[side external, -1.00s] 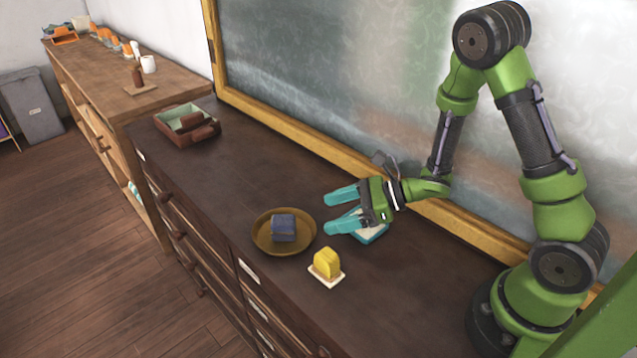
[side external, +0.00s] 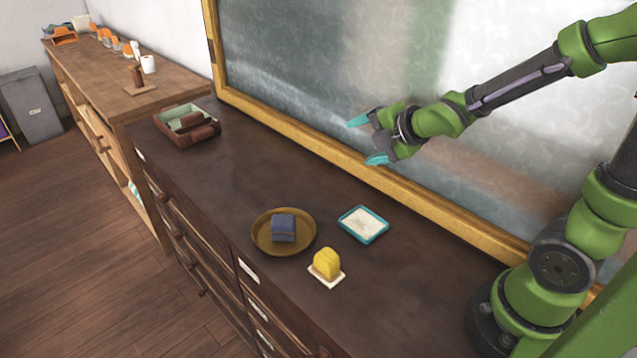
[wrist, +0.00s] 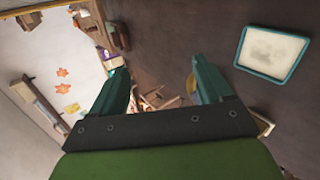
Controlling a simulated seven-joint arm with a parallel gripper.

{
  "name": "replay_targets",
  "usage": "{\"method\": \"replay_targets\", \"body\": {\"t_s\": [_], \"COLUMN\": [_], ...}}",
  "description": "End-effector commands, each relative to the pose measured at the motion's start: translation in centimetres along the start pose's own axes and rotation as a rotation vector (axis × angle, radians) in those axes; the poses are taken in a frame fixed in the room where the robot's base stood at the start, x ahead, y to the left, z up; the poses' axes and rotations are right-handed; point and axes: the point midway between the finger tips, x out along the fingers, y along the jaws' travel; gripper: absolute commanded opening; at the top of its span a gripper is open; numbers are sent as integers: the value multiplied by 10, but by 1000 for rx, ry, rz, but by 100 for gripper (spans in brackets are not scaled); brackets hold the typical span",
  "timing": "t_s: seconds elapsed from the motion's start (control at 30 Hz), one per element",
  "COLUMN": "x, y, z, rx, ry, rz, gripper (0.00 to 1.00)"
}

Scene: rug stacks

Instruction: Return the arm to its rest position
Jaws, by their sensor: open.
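My gripper (side external: 367,140) is open and empty, raised in the air in front of the chalkboard, above the dark cabinet top (side external: 235,185). Its two teal fingers stand apart in the wrist view (wrist: 160,88), with nothing between them close by. Below it on the cabinet lies a teal-rimmed tray (side external: 363,224) with a pale inside; it also shows at the upper right of the wrist view (wrist: 271,53).
A brown box (side external: 186,127) with green contents stands at the cabinet's far left end. The chalkboard's wooden frame (side external: 300,136) runs along the back edge. A lighter wooden shelf unit (side external: 150,97) with small items stands beyond. The middle of the cabinet top is clear.

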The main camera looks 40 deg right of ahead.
Motion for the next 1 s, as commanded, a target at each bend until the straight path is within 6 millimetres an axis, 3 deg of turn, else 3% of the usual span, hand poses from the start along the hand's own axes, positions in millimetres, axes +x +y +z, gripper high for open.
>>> {"method": "replay_targets", "body": {"t_s": [0.17,0.3,0.43,0.63,1.0], "x": [-61,-108,-142,-166,-166], "y": [1,-11,-22,-31,-32], "z": [-2,-22,-44,-63,-63], "rx": [777,1379,1779,2040,2044], "ry": [-75,-102,-123,-153,-154], "rz": [-80,-180,-287,-387,-389], "gripper": [79,79,79,79,79]}}
